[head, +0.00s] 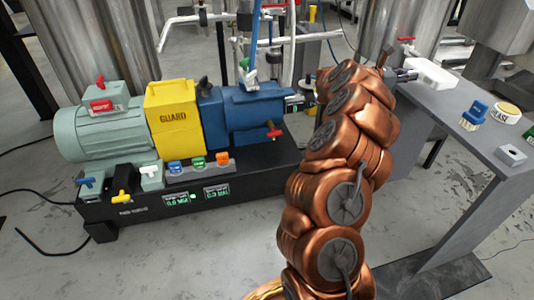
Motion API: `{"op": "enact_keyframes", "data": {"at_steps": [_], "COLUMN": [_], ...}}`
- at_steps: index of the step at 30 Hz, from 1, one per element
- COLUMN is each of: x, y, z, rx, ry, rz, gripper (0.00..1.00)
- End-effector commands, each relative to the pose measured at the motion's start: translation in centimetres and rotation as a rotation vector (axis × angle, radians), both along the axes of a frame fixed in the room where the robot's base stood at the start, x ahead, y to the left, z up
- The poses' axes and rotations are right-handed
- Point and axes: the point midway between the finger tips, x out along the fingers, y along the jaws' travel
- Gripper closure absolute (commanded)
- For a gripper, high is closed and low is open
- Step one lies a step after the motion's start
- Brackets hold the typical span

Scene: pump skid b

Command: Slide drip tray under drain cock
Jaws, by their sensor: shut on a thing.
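A white shallow tray (436,72), the drip tray, is at the far left end of the grey bench. My gripper (410,75) is at the tray's left end, shut on it. My copper arm partly hides the gripper, so the finger contact is hard to see. A small red-handled cock (273,131) sticks out of the front of the blue pump (245,107), to the left of my arm. Another red-handled valve (406,39) is on the steel vessel behind the tray. I cannot tell by looks which one is the drain cock.
The grey bench (465,103) holds a blue-topped block (474,115), a yellow-white round button (504,112) and a grey block (510,155). The black skid base (150,208) carries a yellow guard (175,118) and a green motor (98,133). Open floor lies in front.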

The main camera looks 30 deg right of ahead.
Motion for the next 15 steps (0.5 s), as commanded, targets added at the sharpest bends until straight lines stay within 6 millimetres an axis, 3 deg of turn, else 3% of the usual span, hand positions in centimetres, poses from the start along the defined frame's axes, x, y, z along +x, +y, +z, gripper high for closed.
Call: {"op": "enact_keyframes", "data": {"at_steps": [8,15], "x": [0.0,0.0], "y": [0.0,0.0], "z": [0.2,3.4], "rx": [-0.001,-0.001], "ry": [-0.001,-0.002], "rz": [0.0,0.0], "gripper": [1.0,1.0]}}
